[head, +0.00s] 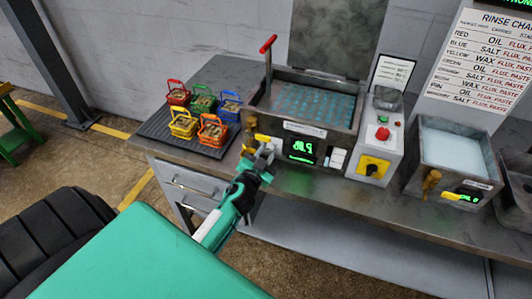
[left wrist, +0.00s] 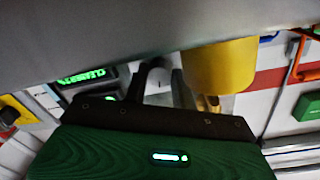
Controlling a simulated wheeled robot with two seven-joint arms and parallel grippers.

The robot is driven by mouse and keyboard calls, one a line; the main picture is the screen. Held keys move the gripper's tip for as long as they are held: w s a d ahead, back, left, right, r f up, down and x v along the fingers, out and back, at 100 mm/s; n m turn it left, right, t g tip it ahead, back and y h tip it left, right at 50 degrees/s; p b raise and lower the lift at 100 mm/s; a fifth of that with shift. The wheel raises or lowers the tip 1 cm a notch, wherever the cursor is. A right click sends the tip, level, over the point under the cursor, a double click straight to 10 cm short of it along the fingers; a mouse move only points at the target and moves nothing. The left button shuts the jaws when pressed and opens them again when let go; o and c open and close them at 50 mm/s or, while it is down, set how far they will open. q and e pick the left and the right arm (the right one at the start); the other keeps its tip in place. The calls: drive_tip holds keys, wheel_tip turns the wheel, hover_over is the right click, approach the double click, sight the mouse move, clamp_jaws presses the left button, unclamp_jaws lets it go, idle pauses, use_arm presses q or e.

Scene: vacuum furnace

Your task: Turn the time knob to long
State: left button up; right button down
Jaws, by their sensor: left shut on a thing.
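My left gripper (head: 265,156) is at the front face of the open metal tank (head: 316,81), left of its green-lit display (head: 303,148). In the left wrist view the jaws (left wrist: 160,88) are closed around a small grey rounded part, which appears to be the time knob (left wrist: 158,78). The fingers hide most of it, so its pointer and the long mark cannot be read. A yellow handle (left wrist: 220,65) is close beside the jaws; it also shows just above the gripper in the head view (head: 262,138). My right gripper is not in view.
Several coloured baskets (head: 201,133) stand on a dark mat left of the tank. To the right are a control box with a yellow switch plate (head: 373,167) and a red button (head: 382,134), then a second tank (head: 455,150). A red-handled lever (head: 268,44) rises at the first tank.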

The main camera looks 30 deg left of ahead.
use_arm(q)
drive_tip(key=m, duration=1)
drive_tip(key=shift+p, duration=0.3)
drive_tip(key=shift+m+y, duration=0.3)
drive_tip(key=shift+m, duration=0.1)
drive_tip(key=o, duration=1)
drive_tip(key=b+v, duration=0.3)
drive_tip(key=v, duration=1.1)
drive_tip(key=shift+r+b, duration=0.2)
drive_tip(key=shift+b, duration=0.15)
drive_tip(key=shift+w, duration=0.1)
